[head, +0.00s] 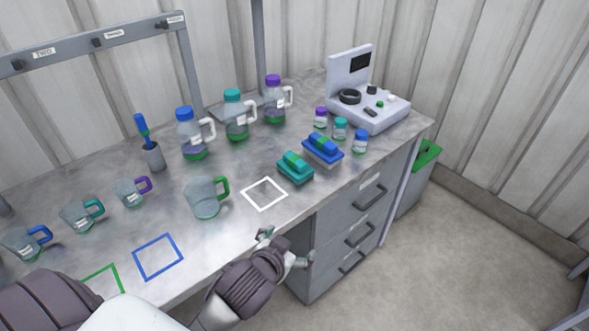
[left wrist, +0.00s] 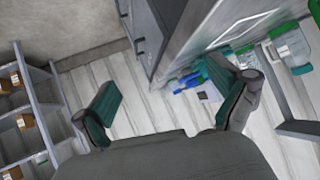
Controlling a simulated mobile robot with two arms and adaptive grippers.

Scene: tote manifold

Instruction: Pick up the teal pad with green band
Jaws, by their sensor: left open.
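The teal pad with a green band (head: 295,166) lies on the grey workbench (head: 340,188), toward its front edge. Small blue and teal shapes behind the right finger there are too small to tell apart. My right gripper is not in view.
A clear mug with a green handle (head: 206,197) and a white square outline (head: 264,194) are left of the pad. Bottles (head: 237,115), small vials (head: 340,129) and a white device (head: 368,97) stand behind. Grey drawers (head: 350,225) are below the bench top.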

